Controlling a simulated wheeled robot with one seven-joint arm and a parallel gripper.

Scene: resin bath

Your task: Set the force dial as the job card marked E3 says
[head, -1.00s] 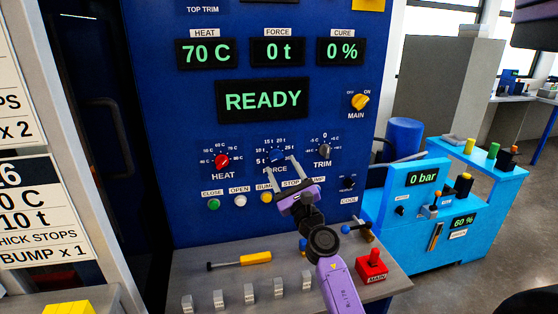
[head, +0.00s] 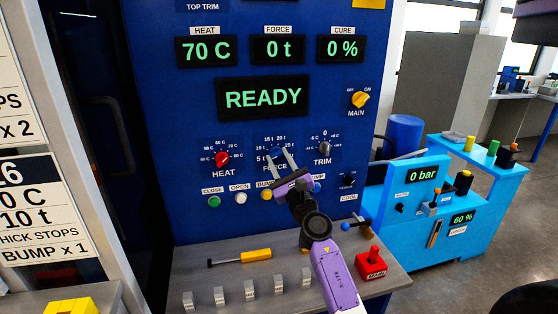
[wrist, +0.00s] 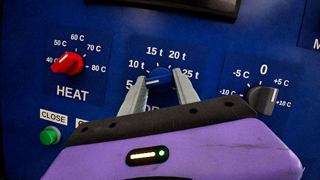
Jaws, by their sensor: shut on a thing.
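The force dial (wrist: 158,78) is a blue knob with a scale from 5 t to 25 t, between the heat and trim dials. It also shows in the head view (head: 276,154), partly behind the fingers. My gripper (wrist: 157,88) has one finger on each side of the knob and is shut on it; in the head view my gripper (head: 279,158) reaches up to the panel. The knob's pointer setting is hard to tell. The force display (head: 277,51) reads 0 t. A job card (head: 38,212), cut off at left, shows 6, 10 t, thick stops and bump x 1. No E3 mark shows.
The red heat dial (wrist: 67,63) and grey trim dial (wrist: 263,99) flank the force dial closely. Buttons, including a green close button (head: 214,202), sit below.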

